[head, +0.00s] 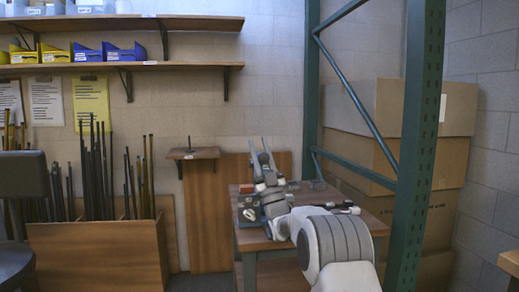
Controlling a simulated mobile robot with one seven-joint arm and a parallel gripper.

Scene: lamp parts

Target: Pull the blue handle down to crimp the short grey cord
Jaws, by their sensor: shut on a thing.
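My gripper (266,184) is over the left part of the wooden workbench (305,192), at the far end of my white and grey arm. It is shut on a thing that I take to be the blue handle. The fingertips and the grip are small and partly hidden by my wrist. Two slim blue-grey prongs (263,153) rise in a V above the gripper; I cannot tell what they belong to. The short grey cord cannot be made out.
A small red object (246,188) is on the bench's left side, and dark items (345,208) lie at its right. A green rack post (417,130) stands close to the right, before stacked cardboard boxes (455,110). A wooden bin of rods (98,255) stands left.

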